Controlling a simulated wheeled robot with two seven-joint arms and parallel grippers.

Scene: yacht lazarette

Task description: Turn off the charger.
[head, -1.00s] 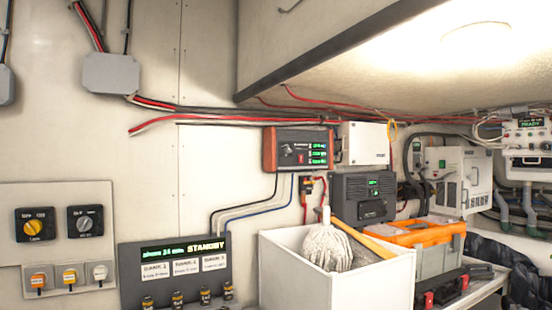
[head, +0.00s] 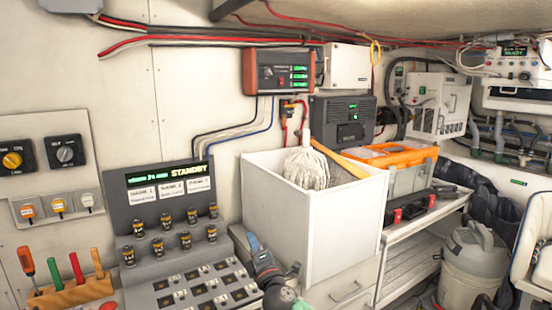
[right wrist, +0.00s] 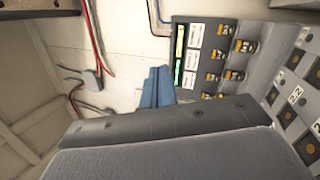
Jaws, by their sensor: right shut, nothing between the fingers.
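A box with orange-brown ends and a dark face (head: 280,72) hangs on the back wall, above the white bin. It has a knob, a small red switch and lit green readouts; it may be the charger, but its label is too small to read. My right gripper (head: 253,243) is low in the head view, in front of the bin's left side and right of the console, well below and apart from that box. Its blue fingers also show in the right wrist view (right wrist: 157,88), closed together and empty. My left gripper is not in view.
A white bin (head: 310,222) holding a mop head (head: 306,168) stands below the box. A dark unit (head: 342,120) and an orange-lidded toolbox (head: 405,165) are right.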

